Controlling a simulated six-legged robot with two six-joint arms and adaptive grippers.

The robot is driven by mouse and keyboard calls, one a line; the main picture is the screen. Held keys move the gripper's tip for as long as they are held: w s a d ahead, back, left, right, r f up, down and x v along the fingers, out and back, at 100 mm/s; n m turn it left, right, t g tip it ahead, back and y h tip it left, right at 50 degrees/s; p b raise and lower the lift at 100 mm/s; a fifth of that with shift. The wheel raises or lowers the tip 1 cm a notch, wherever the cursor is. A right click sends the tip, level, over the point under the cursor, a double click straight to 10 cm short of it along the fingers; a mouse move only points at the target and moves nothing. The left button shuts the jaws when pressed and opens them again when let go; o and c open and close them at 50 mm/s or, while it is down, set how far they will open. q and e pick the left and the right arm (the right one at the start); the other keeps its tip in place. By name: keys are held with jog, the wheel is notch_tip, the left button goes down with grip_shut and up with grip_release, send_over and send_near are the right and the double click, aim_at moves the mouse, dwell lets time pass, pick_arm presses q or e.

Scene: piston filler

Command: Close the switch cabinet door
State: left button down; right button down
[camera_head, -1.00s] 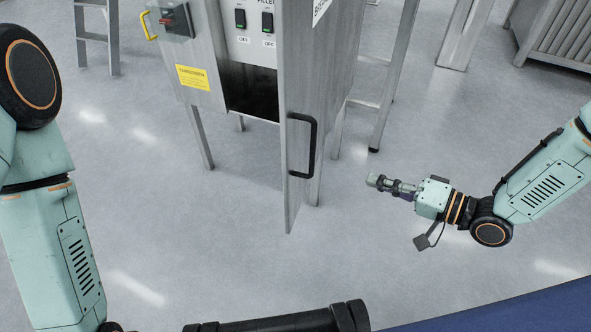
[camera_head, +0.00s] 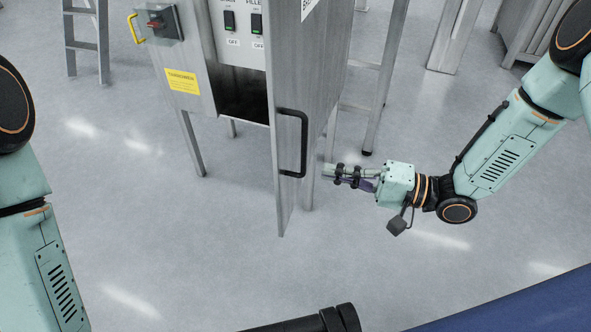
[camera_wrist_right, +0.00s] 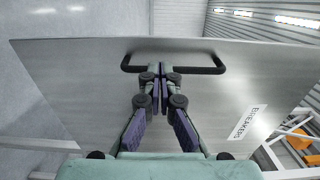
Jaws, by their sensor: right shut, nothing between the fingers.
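The switch cabinet door (camera_head: 307,85) is a grey metal panel standing open toward me, seen nearly edge-on in the head view. A black bar handle (camera_head: 303,145) is on its outer face; the handle also shows in the right wrist view (camera_wrist_right: 212,70). The cabinet (camera_head: 240,60) has a dark opening left of the door. My right gripper (camera_head: 328,171) is shut and empty, just right of the door near the handle's lower end. In the right wrist view its fingertips overlap the handle's middle; I cannot tell whether they touch. My left gripper is not in view.
A metal ladder (camera_head: 85,45) stands at the far left. Metal legs (camera_head: 385,90) stand behind the door. The floor in front of the door is clear.

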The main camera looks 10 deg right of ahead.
aim_at(281, 162)
jog(key=b+x, duration=0.3)
jog(key=x, duration=0.4)
jog(key=shift+w+a+f, duration=0.1)
jog(key=shift+w+a, duration=0.05)
jog(key=shift+a, duration=0.15)
jog(key=shift+w+a, duration=0.1)
jog(key=shift+a, duration=0.05)
jog(key=shift+a, duration=0.15)
